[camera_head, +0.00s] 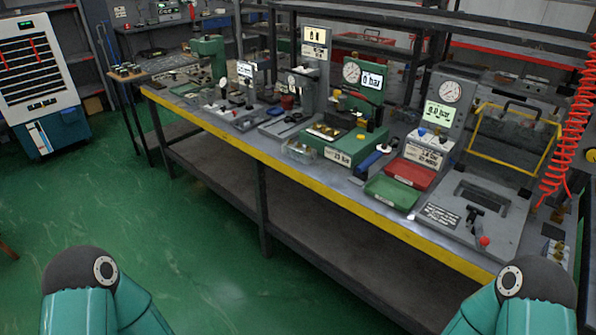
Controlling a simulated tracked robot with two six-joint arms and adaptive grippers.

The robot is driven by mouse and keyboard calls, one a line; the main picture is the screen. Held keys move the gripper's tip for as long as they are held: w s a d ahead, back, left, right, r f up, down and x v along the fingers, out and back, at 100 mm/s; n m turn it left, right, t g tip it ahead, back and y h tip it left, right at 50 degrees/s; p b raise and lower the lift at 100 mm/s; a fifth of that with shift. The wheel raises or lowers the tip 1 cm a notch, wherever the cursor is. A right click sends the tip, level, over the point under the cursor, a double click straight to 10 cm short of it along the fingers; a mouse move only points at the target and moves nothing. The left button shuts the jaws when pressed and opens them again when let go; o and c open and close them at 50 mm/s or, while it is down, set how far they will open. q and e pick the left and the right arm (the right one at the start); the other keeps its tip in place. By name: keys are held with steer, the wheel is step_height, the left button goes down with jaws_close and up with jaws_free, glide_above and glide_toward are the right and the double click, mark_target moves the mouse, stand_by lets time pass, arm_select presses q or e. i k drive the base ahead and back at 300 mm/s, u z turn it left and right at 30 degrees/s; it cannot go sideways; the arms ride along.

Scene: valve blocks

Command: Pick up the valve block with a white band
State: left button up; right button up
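I cannot make out a valve block with a white band in the head view. Small brass-coloured pieces lie on the green test unit (325,153) in the middle of the workbench (225,138). Other small brass pieces (556,250) stand at the bench's right end, too small to tell apart. Only teal and dark links of my two arms show, at the bottom left and bottom right corners. Both grippers are outside the picture.
A red tray (407,173) and a green tray (391,193) sit near the yellow front edge. Gauges and displays stand along the back. A red coiled hose (567,130) hangs at right. A white-fronted cabinet (37,75) stands at left. Green floor before the bench is clear.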

mark_target(307, 155)
steer(key=u, duration=0.75)
steer(key=i, duration=1.9)
steer(key=z, duration=0.45)
